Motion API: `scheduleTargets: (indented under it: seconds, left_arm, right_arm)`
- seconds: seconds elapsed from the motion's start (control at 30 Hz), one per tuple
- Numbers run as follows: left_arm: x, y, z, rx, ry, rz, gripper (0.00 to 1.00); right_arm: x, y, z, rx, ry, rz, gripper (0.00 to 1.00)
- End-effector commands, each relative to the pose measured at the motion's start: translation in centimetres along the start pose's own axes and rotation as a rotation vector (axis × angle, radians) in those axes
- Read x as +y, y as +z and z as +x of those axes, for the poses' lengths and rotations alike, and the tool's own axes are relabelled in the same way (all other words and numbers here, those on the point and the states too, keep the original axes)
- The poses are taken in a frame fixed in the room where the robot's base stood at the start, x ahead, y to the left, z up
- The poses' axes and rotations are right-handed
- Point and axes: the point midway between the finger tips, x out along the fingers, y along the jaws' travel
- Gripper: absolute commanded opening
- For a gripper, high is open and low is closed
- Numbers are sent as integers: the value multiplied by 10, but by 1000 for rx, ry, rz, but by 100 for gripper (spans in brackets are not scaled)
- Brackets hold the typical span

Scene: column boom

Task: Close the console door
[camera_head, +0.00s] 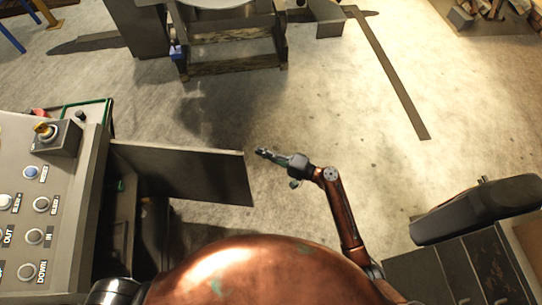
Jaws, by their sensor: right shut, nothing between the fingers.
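The console (60,215) stands at the left, with a grey sloping panel of buttons and knobs. Its door (185,172) is a flat dark panel that stands open, sticking out to the right from the console's side. Behind the door's near side the inside of the console looks dark. My right gripper (262,153) is shut and empty, just right of the upper corner of the door's free edge. In this view I cannot tell whether it touches the door. My left gripper is not in view.
A black padded seat or armrest (478,208) stands at the lower right. A wooden and metal stand (235,55) is at the top, with a metal strip (390,75) on the floor to its right. The concrete floor (330,120) around my right gripper is clear.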

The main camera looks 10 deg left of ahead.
Motion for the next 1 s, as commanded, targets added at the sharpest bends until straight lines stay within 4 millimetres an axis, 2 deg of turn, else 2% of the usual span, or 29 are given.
scheduleTargets:
  seconds: [0.03,0.2,0.3,0.5,1.0]
  left_arm:
    - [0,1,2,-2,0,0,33]
    - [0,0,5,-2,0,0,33]
    - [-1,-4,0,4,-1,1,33]
    - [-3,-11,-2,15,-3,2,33]
    - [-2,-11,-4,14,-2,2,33]
  right_arm:
    - [0,0,12,0,-1,0,0]
    - [1,0,46,0,-1,1,0]
    - [0,17,35,3,1,2,0]
    - [0,34,29,2,0,0,0]
    - [1,40,29,5,1,0,0]
